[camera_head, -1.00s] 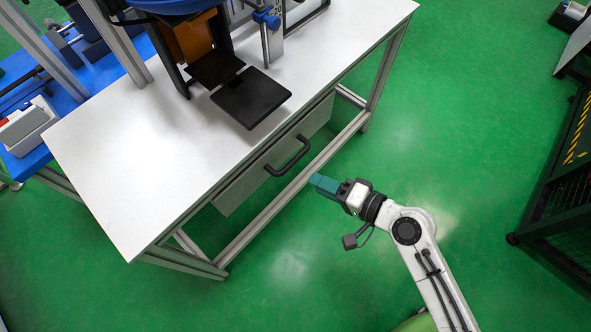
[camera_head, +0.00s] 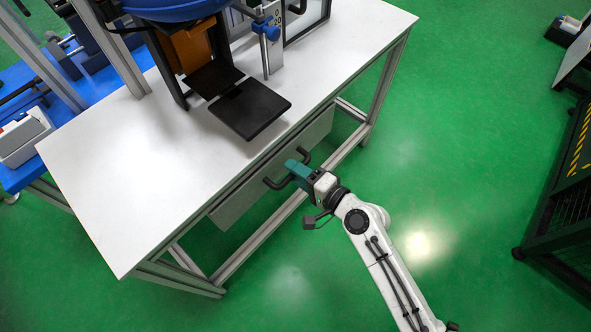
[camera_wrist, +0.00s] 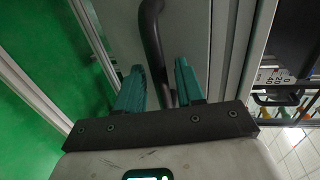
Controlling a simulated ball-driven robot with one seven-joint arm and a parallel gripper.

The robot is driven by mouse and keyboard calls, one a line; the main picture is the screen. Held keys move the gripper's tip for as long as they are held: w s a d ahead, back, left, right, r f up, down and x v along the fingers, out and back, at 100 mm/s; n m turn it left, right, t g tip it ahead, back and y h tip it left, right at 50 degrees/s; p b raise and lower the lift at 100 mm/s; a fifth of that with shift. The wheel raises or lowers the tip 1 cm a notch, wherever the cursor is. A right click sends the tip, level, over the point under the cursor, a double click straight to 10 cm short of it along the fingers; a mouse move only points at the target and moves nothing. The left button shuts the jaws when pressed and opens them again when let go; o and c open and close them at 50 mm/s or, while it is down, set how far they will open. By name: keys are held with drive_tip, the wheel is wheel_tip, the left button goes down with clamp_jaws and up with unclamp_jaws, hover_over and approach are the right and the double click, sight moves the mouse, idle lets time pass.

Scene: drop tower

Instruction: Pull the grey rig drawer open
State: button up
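The grey rig drawer (camera_head: 236,204) sits under the white tabletop, its front close against the bench and apparently shut. Its dark bar handle (camera_head: 273,184) is partly hidden behind my gripper (camera_head: 292,166) in the head view. My gripper reaches the handle from the front, near its middle. In the wrist view the two teal fingers (camera_wrist: 160,80) are apart. The curved handle (camera_wrist: 153,35) runs between them, in front of the grey drawer front (camera_wrist: 190,35). I cannot tell whether either finger touches the bar.
The white workbench (camera_head: 130,165) carries a rig with a black plate (camera_head: 250,108) above the drawer. A bench leg and a low rail stand below. A dark caged rack (camera_head: 560,190) stands to the right. Green floor (camera_head: 450,130) in front of the bench is clear.

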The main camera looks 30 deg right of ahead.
drive_tip(key=shift+w, duration=0.35)
drive_tip(key=shift+c, duration=0.2)
clamp_jaws()
drive_tip(key=shift+f, duration=0.1)
